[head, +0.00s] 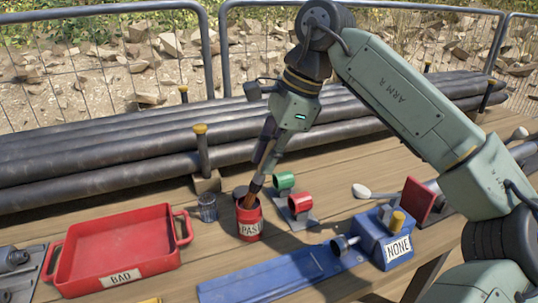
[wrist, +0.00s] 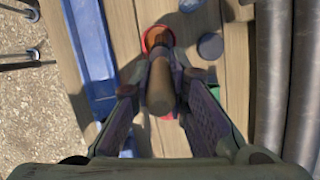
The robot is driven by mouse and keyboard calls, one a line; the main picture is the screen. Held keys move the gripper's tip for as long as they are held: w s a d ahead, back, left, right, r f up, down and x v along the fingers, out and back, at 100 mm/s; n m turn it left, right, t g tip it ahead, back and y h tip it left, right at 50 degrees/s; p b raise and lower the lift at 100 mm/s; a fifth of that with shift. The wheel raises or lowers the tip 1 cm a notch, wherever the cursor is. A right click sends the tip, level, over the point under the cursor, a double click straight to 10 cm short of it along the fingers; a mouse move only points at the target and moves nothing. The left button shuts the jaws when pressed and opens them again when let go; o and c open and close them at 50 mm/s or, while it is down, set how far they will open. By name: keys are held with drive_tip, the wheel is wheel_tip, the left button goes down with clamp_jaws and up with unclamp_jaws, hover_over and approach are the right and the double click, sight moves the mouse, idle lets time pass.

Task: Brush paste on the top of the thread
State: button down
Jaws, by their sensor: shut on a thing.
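My gripper (head: 262,160) is shut on a brush with a wooden handle (wrist: 160,88). It holds the brush upright over the red paste pot (head: 249,225), and the brush's lower end (head: 254,190) is inside the pot's mouth. The bristles are hidden in the pot. In the wrist view the pot's red rim (wrist: 147,37) shows just beyond the handle. A blue block marked NONE (head: 376,240) stands at the right with a metal fitting (head: 344,244) at its left side. The thread cannot be clearly made out.
A red tray marked BAD (head: 120,245) is at the left. A dark blue lid or cup (head: 207,208) stands beside the pot. A blue board (head: 270,278) lies in front; long pipes (head: 110,155) lie behind.

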idle(0.4)
wheel_tip(320, 180, up, 7)
drive_tip(key=p, duration=0.6)
idle(0.7)
